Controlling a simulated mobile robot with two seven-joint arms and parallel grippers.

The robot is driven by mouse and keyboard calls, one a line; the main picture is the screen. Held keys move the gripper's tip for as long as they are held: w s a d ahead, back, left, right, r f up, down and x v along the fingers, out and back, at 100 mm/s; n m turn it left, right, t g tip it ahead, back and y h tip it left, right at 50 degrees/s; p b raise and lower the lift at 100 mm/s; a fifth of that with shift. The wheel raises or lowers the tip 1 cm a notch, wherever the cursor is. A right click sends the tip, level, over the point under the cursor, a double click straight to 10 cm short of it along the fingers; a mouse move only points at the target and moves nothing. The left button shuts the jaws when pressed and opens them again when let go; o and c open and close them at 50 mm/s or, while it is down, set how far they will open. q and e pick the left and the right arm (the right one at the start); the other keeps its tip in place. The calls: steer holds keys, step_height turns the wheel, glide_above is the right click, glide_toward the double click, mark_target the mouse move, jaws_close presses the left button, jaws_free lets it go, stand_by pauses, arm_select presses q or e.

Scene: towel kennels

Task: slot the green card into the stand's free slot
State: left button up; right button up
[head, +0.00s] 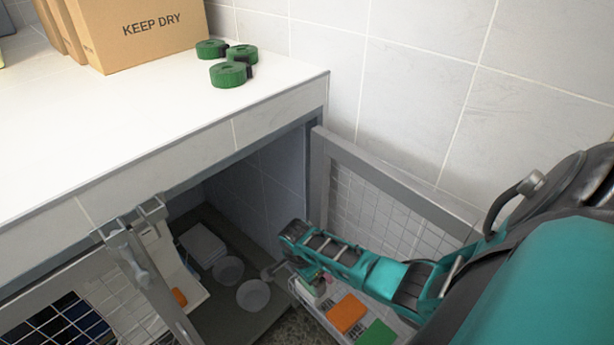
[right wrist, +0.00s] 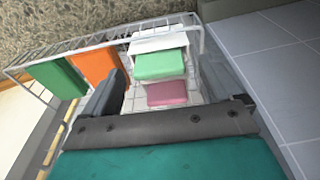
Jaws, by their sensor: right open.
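In the right wrist view, a pale green card (right wrist: 160,65) sits at a small white stand or holder (right wrist: 150,43), with a pink card (right wrist: 167,93) just below it. I cannot tell which slot is free. A darker green panel (right wrist: 62,78) and an orange panel (right wrist: 95,70) are at the left; they also show in the head view as green (head: 376,333) and orange (head: 347,312). My right gripper (right wrist: 177,98) is open, its fingers on either side of the pink card's area, holding nothing visible. In the head view it (head: 288,262) is beside the kennel opening. My left gripper is not in view.
A wire basket (right wrist: 110,43) surrounds the cards. The open mesh kennel door (head: 390,195) is behind my right arm. Bowls (head: 253,295) stand on the kennel floor. The counter (head: 120,125) above holds a carton (head: 150,32) and green rolls (head: 229,73).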

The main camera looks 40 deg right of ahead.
steer(key=r, duration=0.1)
steer(key=r+p, duration=0.2)
steer(key=shift+a+r, duration=0.3)
steer(key=shift+r, duration=0.1)
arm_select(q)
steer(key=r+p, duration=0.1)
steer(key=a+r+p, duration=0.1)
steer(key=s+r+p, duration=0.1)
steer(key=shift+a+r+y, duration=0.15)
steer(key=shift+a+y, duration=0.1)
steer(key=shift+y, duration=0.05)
arm_select(e)
step_height(320, 180, up, 9)
steer(key=a, duration=0.1)
steer(key=shift+a, duration=0.2)
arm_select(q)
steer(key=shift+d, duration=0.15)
